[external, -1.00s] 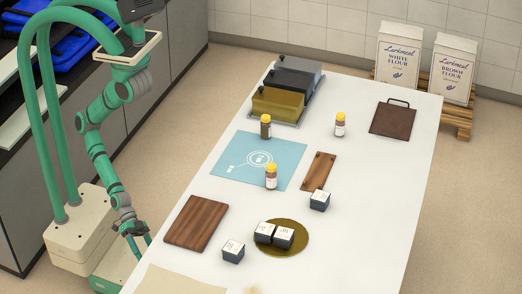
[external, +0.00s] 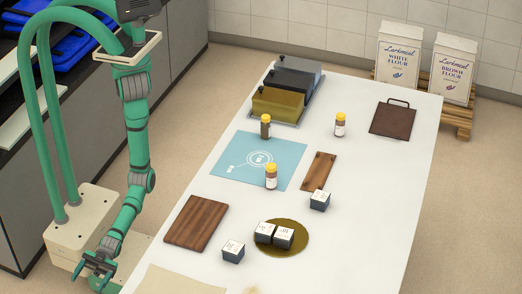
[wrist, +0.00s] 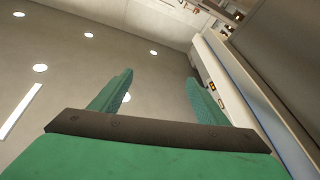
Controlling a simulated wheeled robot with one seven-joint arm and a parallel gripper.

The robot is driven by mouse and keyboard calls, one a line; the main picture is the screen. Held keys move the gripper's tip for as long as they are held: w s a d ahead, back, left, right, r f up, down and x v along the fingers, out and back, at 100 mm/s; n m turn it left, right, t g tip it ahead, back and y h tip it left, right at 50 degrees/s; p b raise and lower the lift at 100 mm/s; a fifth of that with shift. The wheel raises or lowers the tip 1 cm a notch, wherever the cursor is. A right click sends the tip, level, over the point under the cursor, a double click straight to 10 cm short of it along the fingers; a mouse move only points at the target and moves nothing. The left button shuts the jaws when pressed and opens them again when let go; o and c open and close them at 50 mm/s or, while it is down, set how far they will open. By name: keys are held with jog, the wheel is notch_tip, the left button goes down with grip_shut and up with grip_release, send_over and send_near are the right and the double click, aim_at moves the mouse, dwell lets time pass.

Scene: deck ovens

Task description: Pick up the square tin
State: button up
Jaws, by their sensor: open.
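Several small square tins with white printed tops and dark sides are on the white table. One tin (external: 233,251) stands alone near the front. Two more tins, a left one (external: 264,233) and a right one (external: 284,238), sit side by side on a round gold board (external: 293,251). Another tin (external: 320,200) stands by the small wooden board. I cannot tell which is meant. My gripper (external: 94,272) is off the table's left edge, low and away from all of them. In the wrist view my gripper (wrist: 159,78) has its fingers apart, with nothing between them; no tin shows there.
A brown wooden board (external: 196,222) lies near the left edge. Yellow-capped bottles stand near the blue mat (external: 225,157), one on it (external: 271,178). A small wooden board (external: 319,170), lidded containers (external: 280,103) and a dark board (external: 393,119) lie farther back. The right front is clear.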

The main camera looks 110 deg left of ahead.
jog(key=w+d+r+m+h, duration=0.1)
jog(key=w+d+r+m, duration=0.1)
jog(key=w+d+r, duration=0.55)
jog(key=w+d+r+m, duration=0.1)
jog(key=w+d+r, duration=0.4)
jog(key=d+r, duration=0.5)
jog(key=w+d+r+m+g+y, duration=0.1)
jog(key=w+d+r+m, duration=0.15)
jog(key=w+r, duration=0.35)
jog(key=w+d+r+m+g+y, duration=0.1)
jog(key=w+d+r+g, duration=0.2)
jog(key=w, duration=0.5)
jog(key=y, duration=2)
send_near(233, 247)
jog(key=shift+w+f, duration=0.1)
jog(key=shift+w, duration=0.15)
notch_tip(233, 247, down, 10)
jog(key=shift+a+f, duration=0.1)
